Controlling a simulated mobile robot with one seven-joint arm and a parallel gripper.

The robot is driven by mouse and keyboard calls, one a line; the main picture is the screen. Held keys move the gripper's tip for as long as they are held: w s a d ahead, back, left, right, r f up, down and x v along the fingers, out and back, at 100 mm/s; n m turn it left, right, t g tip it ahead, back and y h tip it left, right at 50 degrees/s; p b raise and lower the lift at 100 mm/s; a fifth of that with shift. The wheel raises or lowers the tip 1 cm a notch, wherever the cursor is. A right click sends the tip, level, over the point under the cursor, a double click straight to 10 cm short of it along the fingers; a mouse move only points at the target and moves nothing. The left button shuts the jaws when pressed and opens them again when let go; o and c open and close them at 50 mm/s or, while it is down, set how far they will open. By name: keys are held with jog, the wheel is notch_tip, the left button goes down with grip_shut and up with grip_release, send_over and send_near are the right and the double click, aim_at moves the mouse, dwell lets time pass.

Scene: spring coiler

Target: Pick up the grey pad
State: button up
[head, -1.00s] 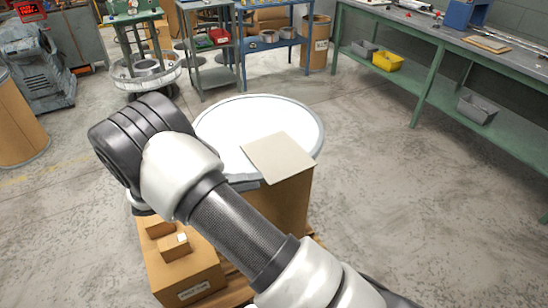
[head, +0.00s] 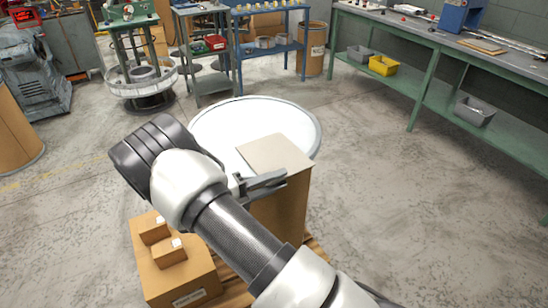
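The grey pad (head: 276,152) is a flat, light beige-grey square. It appears to lie flat on top of a tall brown cardboard box (head: 293,207), in front of a round white top. My gripper (head: 284,178) shows just in front of the pad's near edge, a little lower in the picture, with its fingers pointing right. The fingers look parted, with nothing seen between them. My wrist and arm hide the gripper's base and part of the box. I cannot tell whether a finger touches the pad or box.
The round white top (head: 225,118) with a grey rim stands behind the pad. A green workbench (head: 428,78) runs along the right. The concrete floor between is clear.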

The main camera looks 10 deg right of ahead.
aim_at(292, 173)
jog(key=b+x, duration=0.1)
jog(key=x, duration=0.4)
jog(key=shift+w+d, duration=0.1)
jog(key=shift+r, duration=0.1)
grip_shut()
